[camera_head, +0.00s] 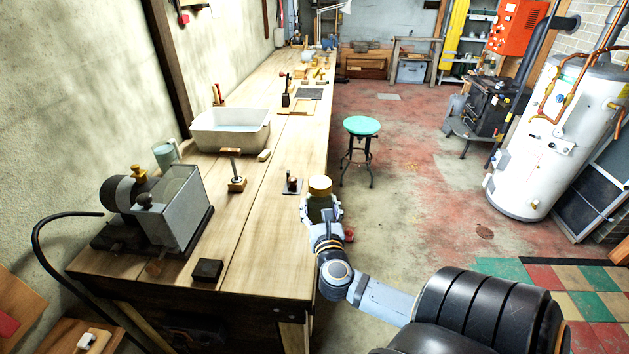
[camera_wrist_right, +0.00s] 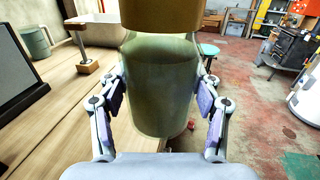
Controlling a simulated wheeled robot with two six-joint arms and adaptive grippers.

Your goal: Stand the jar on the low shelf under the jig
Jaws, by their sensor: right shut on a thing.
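The jar is greenish glass (camera_head: 320,208) with a tan lid (camera_head: 320,186). My right gripper (camera_head: 321,214) is shut on the jar's sides and holds it upright at the bench's right edge. In the right wrist view the jar (camera_wrist_right: 160,85) fills the middle between the two fingers (camera_wrist_right: 161,92), its lid cut off by the top edge. A small metal plate with a dark post (camera_head: 292,184) stands on the bench left of the jar; I cannot tell if it is the jig. I cannot make out the low shelf. My left gripper is not in view.
The long wooden bench (camera_head: 255,235) bears a grinder-like machine (camera_head: 175,205), a white basin (camera_head: 232,130), a wooden-handled tool (camera_head: 236,183) and a dark block (camera_head: 207,270). A green-topped stool (camera_head: 361,127) stands right of the bench. The floor beyond it is largely clear.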

